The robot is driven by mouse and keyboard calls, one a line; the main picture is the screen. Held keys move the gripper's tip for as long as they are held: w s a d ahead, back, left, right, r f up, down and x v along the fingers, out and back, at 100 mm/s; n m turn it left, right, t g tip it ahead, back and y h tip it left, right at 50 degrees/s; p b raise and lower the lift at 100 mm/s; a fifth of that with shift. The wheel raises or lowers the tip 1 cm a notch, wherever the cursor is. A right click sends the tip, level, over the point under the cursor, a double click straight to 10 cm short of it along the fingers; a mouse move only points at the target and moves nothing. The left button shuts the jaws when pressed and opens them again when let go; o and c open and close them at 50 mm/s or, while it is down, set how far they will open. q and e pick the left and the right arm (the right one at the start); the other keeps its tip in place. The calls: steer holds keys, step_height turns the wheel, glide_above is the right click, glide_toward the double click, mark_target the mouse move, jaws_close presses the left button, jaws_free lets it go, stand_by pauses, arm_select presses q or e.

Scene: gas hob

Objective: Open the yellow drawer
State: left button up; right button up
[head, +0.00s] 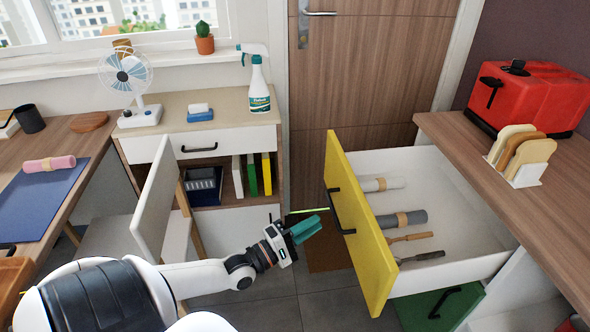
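The yellow drawer (358,215) stands pulled out from under the wooden counter on the right, with its white inside showing. Its black bar handle (337,211) is on the yellow front. Inside lie a white roll (382,184), a grey roll (402,219) and some wooden-handled utensils (411,238). My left gripper (306,229), with teal fingers, is just left of the yellow front, apart from the handle. Its fingers look close together, but I cannot tell whether they are shut. I see nothing held in it. My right gripper is not in view.
A green drawer front (441,308) is below the yellow drawer. A red toaster (527,97) and a bread rack (520,158) stand on the right counter (560,195). A closed door (365,75) is behind.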

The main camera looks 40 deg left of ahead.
arm_select(q)
steer(key=v, duration=0.5)
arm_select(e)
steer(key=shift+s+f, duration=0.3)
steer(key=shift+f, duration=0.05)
